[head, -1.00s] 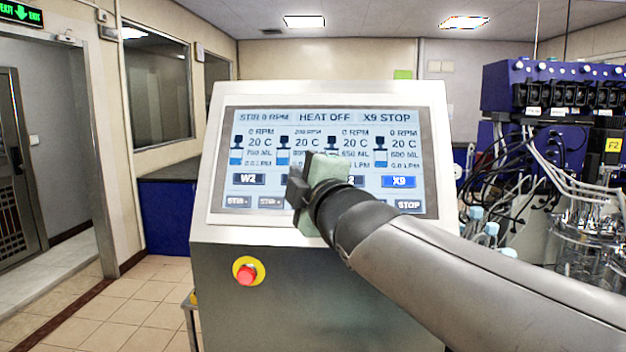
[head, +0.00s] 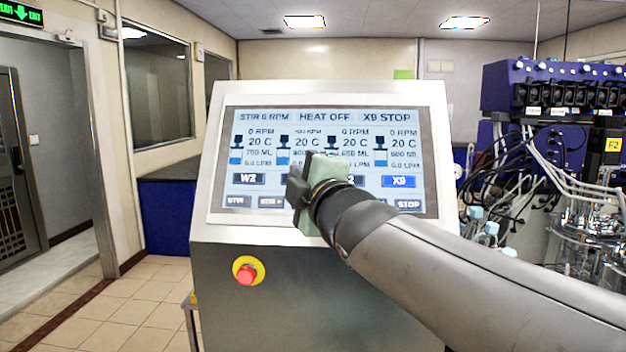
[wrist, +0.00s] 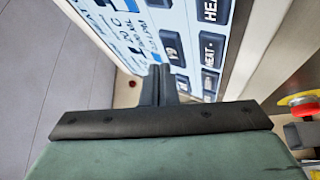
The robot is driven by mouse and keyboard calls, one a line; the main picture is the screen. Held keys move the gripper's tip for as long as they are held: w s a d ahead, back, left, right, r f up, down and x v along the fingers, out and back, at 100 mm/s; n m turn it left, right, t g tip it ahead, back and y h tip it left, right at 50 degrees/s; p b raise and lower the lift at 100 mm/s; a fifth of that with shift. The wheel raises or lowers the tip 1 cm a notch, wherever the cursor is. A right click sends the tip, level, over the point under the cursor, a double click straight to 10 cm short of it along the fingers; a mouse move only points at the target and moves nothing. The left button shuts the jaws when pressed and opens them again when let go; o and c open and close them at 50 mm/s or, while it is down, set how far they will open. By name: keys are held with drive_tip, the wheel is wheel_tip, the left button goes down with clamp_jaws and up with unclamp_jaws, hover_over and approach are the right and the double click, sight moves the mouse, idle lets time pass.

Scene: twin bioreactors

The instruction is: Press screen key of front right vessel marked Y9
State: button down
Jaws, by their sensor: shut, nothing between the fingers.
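The control screen (head: 325,135) is lit and tilted on a pale console, with several vessel columns. A row of keys runs below them: W2 (head: 249,179) at left and X9 (head: 399,181) in bright blue at right. My gripper hides the key between W2 and the third key, whose label shows only a "2". I cannot read a clear Y9 in the head view. My gripper (head: 296,190) is in front of the screen's lower middle. In the wrist view its dark fingers (wrist: 160,84) are together and empty, near a small dark key (wrist: 171,43); contact cannot be told.
A red emergency button (head: 246,273) on a yellow ring is on the console front, below left of the screen. STIR keys (head: 236,201) and a STOP key (head: 408,205) line the screen's bottom. Glass vessels and tubing (head: 585,235) stand at right. Floor at left is clear.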

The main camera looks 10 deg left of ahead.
drive_tip(key=shift+w+f, duration=0.2)
drive_tip(key=shift+w, duration=0.1)
drive_tip(key=shift+w+f, duration=0.2)
drive_tip(key=shift+w, duration=0.1)
idle(0.7)
idle(0.4)
drive_tip(key=shift+s+r+b, duration=0.3)
drive_tip(key=shift+s+r, duration=0.1)
drive_tip(key=shift+s, duration=0.3)
drive_tip(key=s, duration=0.1)
drive_tip(key=s+r, duration=0.1)
drive_tip(key=s, duration=0.1)
drive_tip(key=s+r, duration=0.1)
drive_tip(key=shift+s+d+r, duration=0.15)
drive_tip(key=shift+d+r, duration=0.1)
drive_tip(key=shift+d, duration=0.05)
